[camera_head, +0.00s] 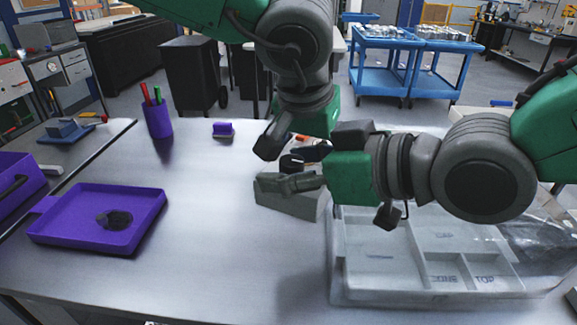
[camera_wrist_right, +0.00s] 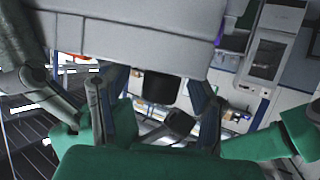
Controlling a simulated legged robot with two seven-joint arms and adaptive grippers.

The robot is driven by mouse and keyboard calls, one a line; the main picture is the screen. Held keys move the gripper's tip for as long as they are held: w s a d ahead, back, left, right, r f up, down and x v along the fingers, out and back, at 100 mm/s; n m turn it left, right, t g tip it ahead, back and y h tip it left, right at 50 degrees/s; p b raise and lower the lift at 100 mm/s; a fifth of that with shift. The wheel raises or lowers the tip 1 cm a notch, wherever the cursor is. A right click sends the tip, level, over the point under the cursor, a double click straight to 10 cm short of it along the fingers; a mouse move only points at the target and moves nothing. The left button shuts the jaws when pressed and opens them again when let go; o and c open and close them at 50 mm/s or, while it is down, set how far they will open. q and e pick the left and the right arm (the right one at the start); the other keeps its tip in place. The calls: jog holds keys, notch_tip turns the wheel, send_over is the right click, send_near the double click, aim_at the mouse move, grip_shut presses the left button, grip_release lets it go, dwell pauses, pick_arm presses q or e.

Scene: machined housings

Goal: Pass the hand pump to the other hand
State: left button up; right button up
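The hand pump appears to be the grey block-like body (camera_head: 285,203) with a black round part (camera_head: 291,163) behind it in the head view. In the right wrist view, the large grey body (camera_wrist_right: 130,35) fills the top, with a black part (camera_wrist_right: 160,88) below. My right gripper (camera_head: 285,184) comes in from the right and appears shut on the pump, held above the table; its fingers flank the black part in the wrist view. My left gripper (camera_head: 306,146) points down just above and behind the pump, its fingers spread. The exact contact is partly hidden.
A purple tray (camera_head: 60,237) with a dark round part (camera_head: 115,220) lies at the left. A purple cup (camera_head: 158,121) with pens and a small purple block (camera_head: 223,130) stand behind. A clear compartment bin (camera_head: 385,288) lies under my right arm. The middle-left tabletop (camera_head: 210,230) is clear.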

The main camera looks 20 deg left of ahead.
pick_arm(q)
jog(key=shift+d+r, duration=0.3)
pick_arm(e)
jog(key=shift+s+d+f, duration=0.1)
jog(key=shift+f, duration=0.15)
pick_arm(q)
jog(key=shift+w, duration=0.1)
jog(key=shift+c, duration=0.2)
pick_arm(e)
grip_shut()
pick_arm(q)
jog(key=shift+a, duration=0.15)
pick_arm(e)
jog(key=shift+f, duration=0.1)
pick_arm(q)
jog(key=o, duration=1.5)
jog(key=shift+f, duration=0.1)
pick_arm(e)
jog(key=shift+r, duration=0.2)
